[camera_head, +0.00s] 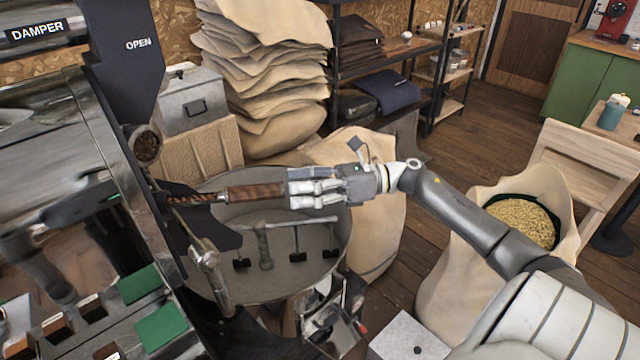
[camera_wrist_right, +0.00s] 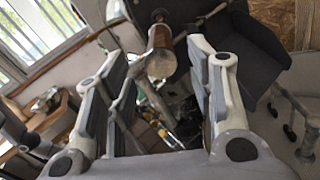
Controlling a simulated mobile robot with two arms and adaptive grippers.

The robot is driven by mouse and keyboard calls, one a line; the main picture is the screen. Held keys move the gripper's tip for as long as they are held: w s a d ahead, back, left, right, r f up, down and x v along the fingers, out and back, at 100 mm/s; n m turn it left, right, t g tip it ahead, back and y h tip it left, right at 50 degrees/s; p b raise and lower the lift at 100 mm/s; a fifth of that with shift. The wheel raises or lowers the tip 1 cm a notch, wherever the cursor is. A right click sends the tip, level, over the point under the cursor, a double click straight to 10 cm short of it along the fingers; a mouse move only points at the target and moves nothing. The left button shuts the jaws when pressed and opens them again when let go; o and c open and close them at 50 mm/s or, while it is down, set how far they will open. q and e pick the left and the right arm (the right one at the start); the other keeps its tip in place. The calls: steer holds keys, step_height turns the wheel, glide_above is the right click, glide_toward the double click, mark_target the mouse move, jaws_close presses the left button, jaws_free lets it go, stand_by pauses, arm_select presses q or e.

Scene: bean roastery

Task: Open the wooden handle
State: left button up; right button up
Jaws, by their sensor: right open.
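The wooden handle (camera_head: 255,192) is a brown grip on a thin metal rod, sticking out to the right from the roaster's front, above the round cooling tray (camera_head: 300,272). My right gripper (camera_head: 293,189) comes in from the right, in line with the handle, with its fingertips at the handle's free end. In the right wrist view the open fingers stand on either side of the wooden handle (camera_wrist_right: 161,52), whose round end faces the camera. The fingers are apart, and I see no grip on it. My left gripper is not in view.
The dark roaster body (camera_head: 125,150) stands at the left, with a metal lever (camera_head: 210,272) close by. Stirring arms (camera_head: 265,245) lie in the cooling tray. A sack of beans (camera_head: 450,270) stands at right, near a wooden chair (camera_head: 585,160). Stacked sacks (camera_head: 265,80) rise behind.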

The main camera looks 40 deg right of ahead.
steer(key=shift+v, duration=2.2)
steer(key=shift+c, duration=0.4)
